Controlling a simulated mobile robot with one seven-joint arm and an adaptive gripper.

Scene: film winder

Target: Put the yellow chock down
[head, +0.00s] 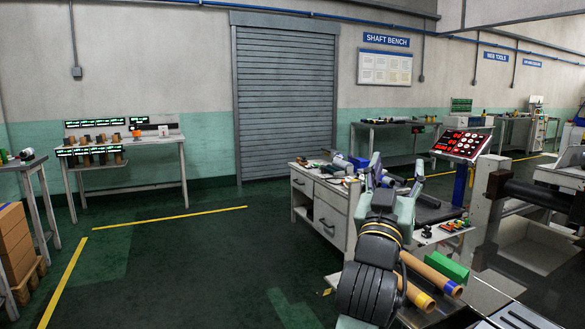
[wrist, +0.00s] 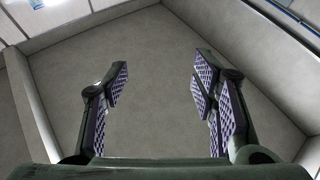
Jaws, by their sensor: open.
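My gripper (head: 396,174) is open, its two fingers raised and apart in the head view. In the wrist view the gripper (wrist: 160,82) has nothing between its purple-grey pads. No yellow chock can be made out for sure in either view. A small yellow-and-dark spot (head: 325,292) shows low in the head view, left of my arm, too small to identify. Small coloured items (head: 455,226) lie on the bench right of my gripper, also too small to tell apart.
Brown tubes (head: 432,272) and a green block (head: 447,266) lie right of my arm. A red-lit control panel (head: 461,145) stands at right. The floor (head: 180,255) at left is clear.

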